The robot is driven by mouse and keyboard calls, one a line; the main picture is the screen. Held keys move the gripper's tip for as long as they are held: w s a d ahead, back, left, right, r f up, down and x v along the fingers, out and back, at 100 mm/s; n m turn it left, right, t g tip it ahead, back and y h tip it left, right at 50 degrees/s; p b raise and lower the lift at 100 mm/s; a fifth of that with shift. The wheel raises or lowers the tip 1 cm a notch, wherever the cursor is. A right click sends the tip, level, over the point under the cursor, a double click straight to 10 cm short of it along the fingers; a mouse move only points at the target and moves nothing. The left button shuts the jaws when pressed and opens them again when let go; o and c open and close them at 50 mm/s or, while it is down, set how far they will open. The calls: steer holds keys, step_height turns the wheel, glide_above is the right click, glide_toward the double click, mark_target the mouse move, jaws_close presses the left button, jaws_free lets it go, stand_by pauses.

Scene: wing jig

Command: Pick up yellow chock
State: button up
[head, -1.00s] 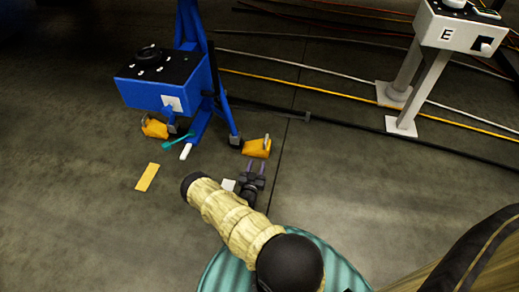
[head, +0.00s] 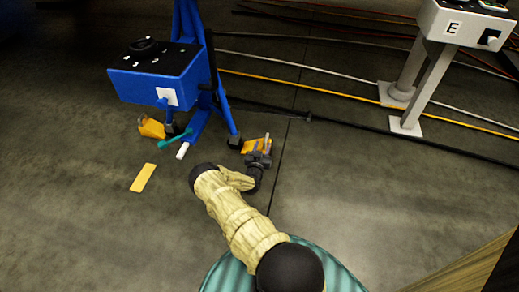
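One yellow chock (head: 252,145) sits on the floor by the right foot of the blue jig stand (head: 155,87). My gripper (head: 262,149) is right at this chock and covers part of its right side. Its fingers overlap the chock in the picture; I cannot tell whether they are open or closed on it. A second yellow chock (head: 151,128) lies by the stand's left foot, apart from my gripper.
A flat yellow strip (head: 143,178) lies on the floor at left. A teal-handled tool (head: 172,141) lies near the stand's front leg. Cables cross the floor behind. A grey pedestal marked E (head: 455,30) stands at upper right. The floor right of my gripper is clear.

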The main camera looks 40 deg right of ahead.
mark_target(265, 144)
steer(key=d+b, duration=0.1)
steer(key=w+d+f+b, duration=0.1)
steer(key=b, duration=0.1)
steer(key=shift+w+d+f, duration=0.15)
steer(key=shift+w+d, duration=0.05)
steer(key=shift+w, duration=0.1)
steer(key=shift+b+x, duration=0.9)
steer(key=shift+x, duration=0.2)
steer(key=shift+r, duration=0.25)
jaws_close()
stand_by(0.4)
steer(key=shift+w+r, duration=0.1)
